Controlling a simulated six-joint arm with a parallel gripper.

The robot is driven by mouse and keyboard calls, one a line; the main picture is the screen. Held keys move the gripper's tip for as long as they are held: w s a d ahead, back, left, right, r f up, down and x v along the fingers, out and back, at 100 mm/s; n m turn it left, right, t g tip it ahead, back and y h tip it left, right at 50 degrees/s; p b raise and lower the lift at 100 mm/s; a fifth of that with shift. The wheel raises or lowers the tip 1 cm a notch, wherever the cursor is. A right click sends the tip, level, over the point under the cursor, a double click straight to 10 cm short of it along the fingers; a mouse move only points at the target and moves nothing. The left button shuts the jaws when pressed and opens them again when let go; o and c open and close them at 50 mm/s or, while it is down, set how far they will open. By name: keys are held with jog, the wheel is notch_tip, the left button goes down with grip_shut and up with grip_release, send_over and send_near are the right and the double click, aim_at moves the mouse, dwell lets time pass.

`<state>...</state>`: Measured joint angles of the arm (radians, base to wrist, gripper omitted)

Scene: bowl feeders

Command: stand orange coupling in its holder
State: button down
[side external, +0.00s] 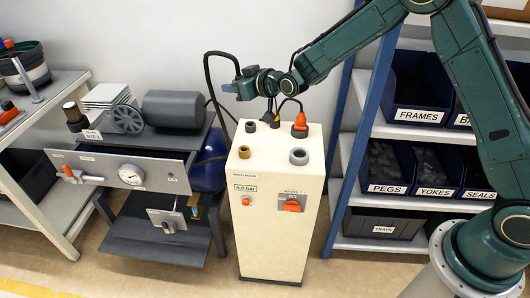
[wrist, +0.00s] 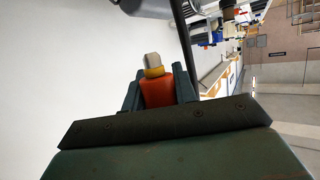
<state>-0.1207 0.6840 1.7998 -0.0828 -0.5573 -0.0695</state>
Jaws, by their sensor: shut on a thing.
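My gripper (wrist: 158,88) is shut on the orange coupling (wrist: 158,93), which has an orange body, a yellow band and a pale grey tip in the wrist view. In the side view my gripper (side external: 232,88) is above and behind the cream cabinet's left side, pointing left; the coupling is hard to make out there. The cabinet top (side external: 272,150) carries a brass ring (side external: 244,152) and a grey ring (side external: 299,157), both apart from my gripper. I cannot tell which fitting is the coupling's holder.
An orange plug (side external: 300,126) and dark fittings (side external: 250,126) with cables stand at the cabinet's back. A black hose (side external: 207,75) arches beside my gripper. A bench with a motor (side external: 174,108) is left; shelves with bins (side external: 390,165) are right.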

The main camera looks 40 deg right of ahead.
jog(key=w+d+f, duration=0.7)
jog(key=d+f, duration=0.1)
jog(key=shift+w+f, duration=0.2)
jog(key=shift+f, duration=0.05)
jog(key=shift+f, duration=0.2)
jog(key=shift+f, duration=3.3)
jog(key=shift+f, duration=0.8)
dwell(0.5)
